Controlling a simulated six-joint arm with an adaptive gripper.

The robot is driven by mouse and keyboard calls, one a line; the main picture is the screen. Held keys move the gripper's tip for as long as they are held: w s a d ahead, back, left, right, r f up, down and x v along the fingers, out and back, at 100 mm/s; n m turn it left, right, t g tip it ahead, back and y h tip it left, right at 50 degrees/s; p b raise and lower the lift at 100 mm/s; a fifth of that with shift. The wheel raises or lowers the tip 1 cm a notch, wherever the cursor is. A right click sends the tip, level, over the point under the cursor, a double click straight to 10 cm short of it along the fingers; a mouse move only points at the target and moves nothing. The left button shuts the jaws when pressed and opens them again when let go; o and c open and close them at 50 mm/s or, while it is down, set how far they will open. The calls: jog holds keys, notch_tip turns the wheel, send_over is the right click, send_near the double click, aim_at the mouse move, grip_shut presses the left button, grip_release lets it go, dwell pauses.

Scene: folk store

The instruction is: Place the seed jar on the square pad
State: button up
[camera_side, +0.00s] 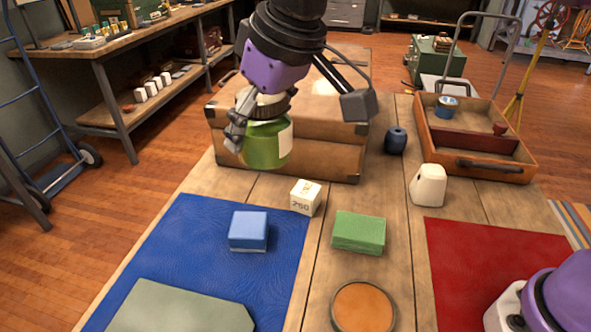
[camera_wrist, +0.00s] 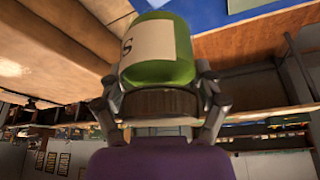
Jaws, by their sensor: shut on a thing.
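The seed jar (camera_side: 266,147) is green with a pale label and a brown lid. My gripper (camera_side: 256,118) is shut on it near the lid and holds it in the air, in front of the tan case. In the wrist view the jar (camera_wrist: 178,62) sits between my two fingers (camera_wrist: 162,100), with part of its label showing. A flat grey-green pad (camera_side: 185,308) lies on the blue mat (camera_side: 190,240) at the lower left, cut off by the picture edge. Its full outline is hidden, so I cannot tell if it is square. The jar is apart from it.
A blue block (camera_side: 248,228), a green block (camera_side: 359,232), a numbered cube (camera_side: 305,197) and an orange round pad (camera_side: 363,307) stand on the table. The tan case (camera_side: 330,155) is behind. A red mat (camera_side: 480,265), white object (camera_side: 429,186) and open case (camera_side: 475,160) are right.

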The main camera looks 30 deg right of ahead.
jog(key=s+a+n, duration=0.3)
jog(key=s+a, duration=0.2)
jog(key=a, duration=0.2)
send_near(233, 219)
jog(key=shift+w+a+r+y, duration=0.15)
jog(key=shift+w+y, duration=0.25)
jog(key=shift+w, duration=0.4)
jog(key=shift+w+f, duration=0.1)
jog(key=shift+f, duration=2.05)
jog(key=o, duration=1.2)
jog(key=shift+f, duration=0.15)
jog(key=shift+o, duration=0.2)
